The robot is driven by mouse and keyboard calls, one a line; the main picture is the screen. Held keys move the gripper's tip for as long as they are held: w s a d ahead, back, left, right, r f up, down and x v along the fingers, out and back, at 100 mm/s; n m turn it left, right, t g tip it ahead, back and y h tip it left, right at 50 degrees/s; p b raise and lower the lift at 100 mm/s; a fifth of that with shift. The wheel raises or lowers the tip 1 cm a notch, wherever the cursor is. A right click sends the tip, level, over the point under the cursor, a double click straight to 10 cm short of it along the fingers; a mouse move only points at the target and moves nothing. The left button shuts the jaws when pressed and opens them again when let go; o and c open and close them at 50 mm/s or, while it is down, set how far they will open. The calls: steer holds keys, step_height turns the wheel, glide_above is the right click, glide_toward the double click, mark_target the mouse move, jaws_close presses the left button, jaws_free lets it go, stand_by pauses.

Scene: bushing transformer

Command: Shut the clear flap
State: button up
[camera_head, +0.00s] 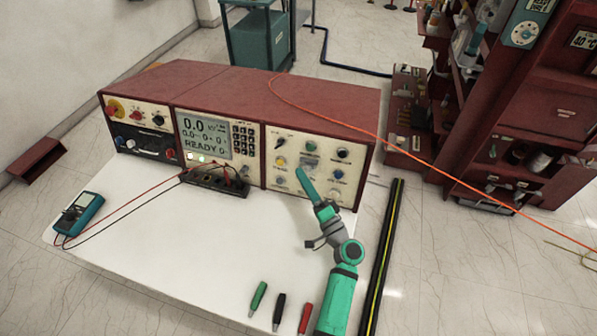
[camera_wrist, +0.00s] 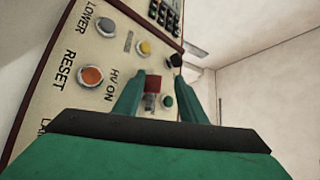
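My gripper (camera_wrist: 160,76) has its two green fingers apart, with a gap between the tips. In the head view my gripper (camera_head: 301,174) reaches to the front of the right-hand panel (camera_head: 350,172), among its buttons. In the wrist view a red block-like part (camera_wrist: 153,83) by the "HV ON" label shows between the fingers; I cannot tell whether they touch it. A pale grey piece (camera_head: 311,160), perhaps the clear flap, is just above the fingertips in the head view. Its edges and angle are not clear. A thin grey plate (camera_wrist: 196,48) juts out beyond the panel in the wrist view.
Buttons surround the fingers, including an orange one (camera_wrist: 91,75) and a yellow one (camera_wrist: 144,47). A multimeter (camera_head: 80,213) with leads lies at the left of the white tabletop (camera_head: 170,255). Several pen-like tools lie in front. An orange cable (camera_head: 400,160) crosses to the right.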

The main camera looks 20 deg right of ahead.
steer(key=v, duration=0.6)
steer(key=shift+s, duration=0.35)
steer(key=shift+d+f, duration=0.1)
steer(key=shift+d, duration=0.05)
